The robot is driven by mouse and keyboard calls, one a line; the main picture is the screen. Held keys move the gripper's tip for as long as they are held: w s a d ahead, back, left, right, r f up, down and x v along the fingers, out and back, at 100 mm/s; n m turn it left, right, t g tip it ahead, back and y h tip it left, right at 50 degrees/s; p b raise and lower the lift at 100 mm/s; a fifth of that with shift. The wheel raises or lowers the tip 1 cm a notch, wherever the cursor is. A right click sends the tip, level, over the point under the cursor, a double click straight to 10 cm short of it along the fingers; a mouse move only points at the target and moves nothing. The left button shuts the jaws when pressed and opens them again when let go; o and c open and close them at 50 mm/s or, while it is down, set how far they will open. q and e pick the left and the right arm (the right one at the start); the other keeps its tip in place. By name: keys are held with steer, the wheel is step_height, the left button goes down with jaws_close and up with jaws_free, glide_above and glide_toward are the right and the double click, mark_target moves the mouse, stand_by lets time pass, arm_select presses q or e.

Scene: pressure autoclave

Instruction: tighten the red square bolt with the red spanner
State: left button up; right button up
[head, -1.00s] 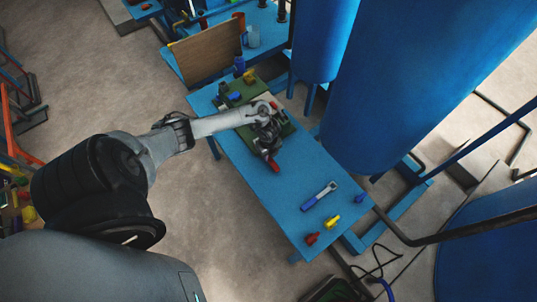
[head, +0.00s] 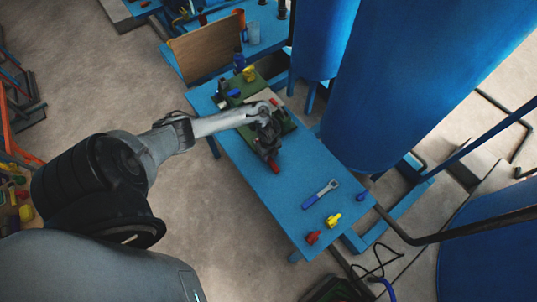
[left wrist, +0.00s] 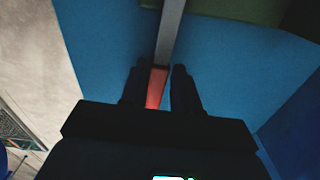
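The red spanner has a red handle (head: 273,167) and a grey shaft. In the left wrist view its red handle (left wrist: 157,88) lies between the fingers, and its shaft runs up out of the picture beside a green surface. My left gripper (head: 268,148) is above the blue table at the edge of the green board (head: 262,92). The spanner's head is hidden. A small red part (head: 273,102) shows on the board; I cannot tell whether it is the square bolt. My right gripper is not visible.
The blue table (head: 290,185) holds a blue-handled spanner (head: 320,194) and small red (head: 312,237), yellow (head: 333,220) and blue (head: 361,197) pieces at the near right. A large blue tank (head: 390,90) stands close along the table's right side. A brown panel (head: 205,48) stands behind.

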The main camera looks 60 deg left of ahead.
mark_target(269, 157)
arm_select(q)
steer(key=o, duration=0.4)
step_height(269, 157, up, 11)
steer(key=p, duration=0.3)
stand_by(0.3)
